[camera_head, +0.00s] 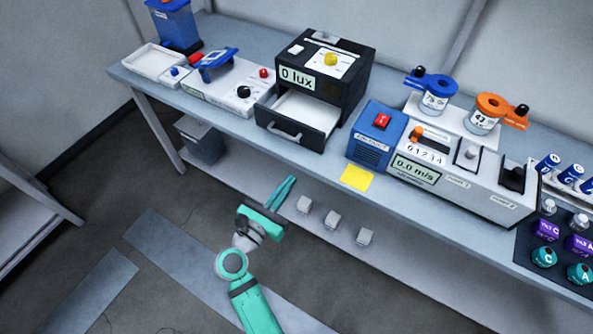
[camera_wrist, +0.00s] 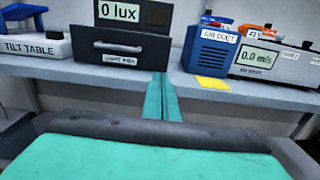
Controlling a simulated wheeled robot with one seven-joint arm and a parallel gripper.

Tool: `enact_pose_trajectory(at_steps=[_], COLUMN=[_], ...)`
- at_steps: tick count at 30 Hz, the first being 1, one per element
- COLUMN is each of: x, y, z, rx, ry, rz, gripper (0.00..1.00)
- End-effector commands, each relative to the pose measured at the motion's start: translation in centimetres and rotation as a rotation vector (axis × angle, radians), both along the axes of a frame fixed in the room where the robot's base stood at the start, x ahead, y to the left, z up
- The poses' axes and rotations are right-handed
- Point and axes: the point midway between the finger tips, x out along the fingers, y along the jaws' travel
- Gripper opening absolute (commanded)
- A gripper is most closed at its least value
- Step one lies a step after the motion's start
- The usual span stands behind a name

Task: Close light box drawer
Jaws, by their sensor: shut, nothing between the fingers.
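My gripper (camera_head: 287,182) is in front of the bench, apart from the drawer. Its teal fingers (camera_wrist: 161,88) are together, with nothing between them.
A tilt table (camera_head: 222,75) stands left of the light box. A blue air duct unit (camera_head: 377,135) and a meter showing 0.0 m/s (camera_head: 417,170) stand to its right. A yellow note (camera_head: 357,178) lies at the bench's front edge. Free floor lies before the bench.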

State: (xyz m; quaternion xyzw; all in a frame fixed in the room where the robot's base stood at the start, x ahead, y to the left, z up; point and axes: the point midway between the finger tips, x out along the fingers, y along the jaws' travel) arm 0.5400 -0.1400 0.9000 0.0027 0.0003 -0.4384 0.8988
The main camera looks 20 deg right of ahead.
Motion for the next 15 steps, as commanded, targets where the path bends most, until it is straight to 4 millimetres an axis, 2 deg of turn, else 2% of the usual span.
enact_pose_trajectory(at_steps=[15], x=[5.6], y=[-7.4], z=[0.1], rx=[-0.004], ry=[0.001], rz=[-0.004], gripper=[0.00])
